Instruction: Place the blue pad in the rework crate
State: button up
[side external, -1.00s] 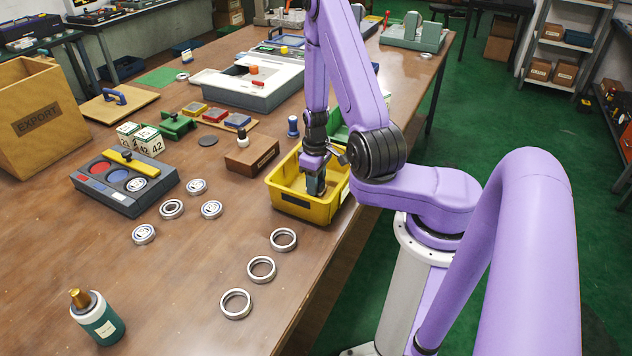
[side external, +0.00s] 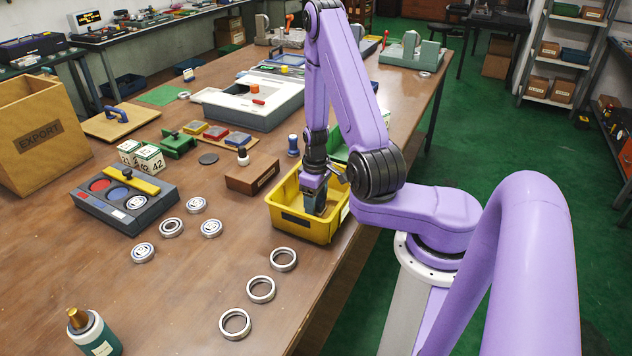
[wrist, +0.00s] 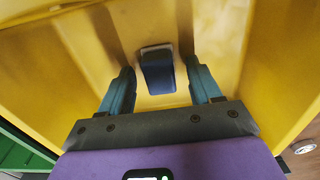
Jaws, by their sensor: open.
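My gripper (side external: 314,206) is inside the yellow crate (side external: 291,227), pointing down. In the wrist view its two teal fingers (wrist: 158,68) are spread, with a gap on each side of a small blue block with a pale edge (wrist: 158,76). This looks like the blue pad and appears to be on the floor of the yellow crate (wrist: 75,55), apart from both fingers. In the side view the block cannot be made out behind the fingers and crate wall. Another blue-topped pad (side external: 238,139) sits on a wooden strip behind the crate.
A brown block (side external: 252,176) stands left of the crate, and a green bin (side external: 338,146) is behind it. Several metal rings (side external: 261,289) lie in front and to the left. A grey tray (side external: 125,208) and the EXPORT box (side external: 40,137) are farther left.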

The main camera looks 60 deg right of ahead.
notch_tip(320, 180, up, 11)
jog(key=w+a+r+n, duration=0.1)
jog(key=a+r+n, duration=0.25)
jog(key=a, duration=0.35)
jog(key=a+r+n, duration=0.3)
jog(key=a+r, duration=0.1)
jog(key=a, duration=0.4)
jog(key=s+a+r+n, duration=0.2)
jog(key=s+n, duration=0.1)
jog(key=s, duration=0.6)
jog(key=s+a+r+n, duration=0.2)
jog(key=s+a+n, duration=0.1)
jog(key=s, duration=0.5)
jog(key=shift+s+a, duration=0.15)
jog(key=shift+s, duration=0.2)
